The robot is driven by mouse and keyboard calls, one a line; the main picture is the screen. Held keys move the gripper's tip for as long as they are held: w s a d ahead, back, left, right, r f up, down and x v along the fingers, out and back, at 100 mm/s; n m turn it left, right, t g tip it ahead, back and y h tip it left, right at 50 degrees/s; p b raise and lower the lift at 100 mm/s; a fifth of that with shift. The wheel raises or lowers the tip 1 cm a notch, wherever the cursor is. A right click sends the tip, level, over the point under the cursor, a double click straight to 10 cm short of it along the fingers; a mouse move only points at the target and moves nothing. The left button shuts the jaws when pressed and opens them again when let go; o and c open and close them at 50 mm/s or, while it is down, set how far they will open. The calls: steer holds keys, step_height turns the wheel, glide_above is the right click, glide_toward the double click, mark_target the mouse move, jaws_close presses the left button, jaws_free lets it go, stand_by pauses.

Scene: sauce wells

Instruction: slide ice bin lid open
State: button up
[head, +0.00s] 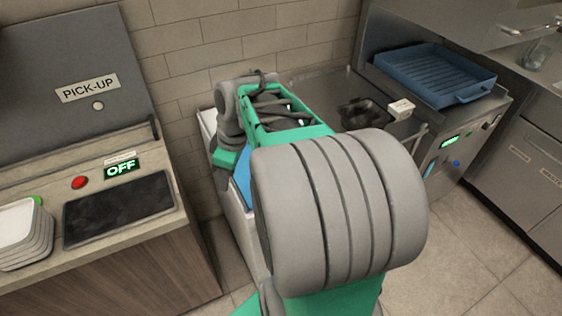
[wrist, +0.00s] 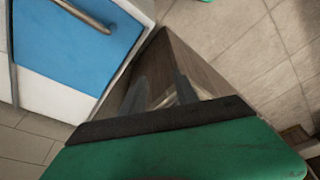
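The ice bin (head: 242,230) is a white box between the pick-up counter and the steel fryer unit; my arm hides most of it in the head view. A strip of its blue lid (head: 241,176) shows beside my arm. In the wrist view the blue lid (wrist: 62,45) fills the upper left, with a metal bar handle (wrist: 82,14) across it. My gripper (wrist: 162,88) is at the lower middle of the wrist view, to the right of and apart from the handle there.
The wood-fronted pick-up counter (head: 110,275) stands left, with a black pad (head: 118,208) and stacked white trays (head: 22,235). The steel unit right of the bin bears a blue tray (head: 435,75). Tiled floor (head: 460,240) at right is clear.

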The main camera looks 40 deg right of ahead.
steer(key=s+d+f+n+t+y+p, duration=0.15)
steer(key=d+n, duration=0.25)
steer(key=d, duration=0.6)
steer(key=s+d+f+n+g+y+p, duration=0.1)
steer(key=s+d+n, duration=0.25)
steer(key=d, duration=0.65)
steer(key=shift+n+t, duration=0.25)
steer(key=shift+n, duration=0.1)
steer(key=x, duration=0.5)
steer(key=p+x, duration=0.1)
steer(key=x, duration=0.1)
steer(key=shift+w+d+f, duration=0.2)
steer(key=shift+d+f, duration=0.05)
steer(key=shift+f, duration=0.1)
steer(key=shift+w+f, duration=0.1)
steer(key=shift+f, duration=0.25)
steer(key=shift+c, duration=0.2)
jaws_close()
steer(key=shift+a, duration=0.1)
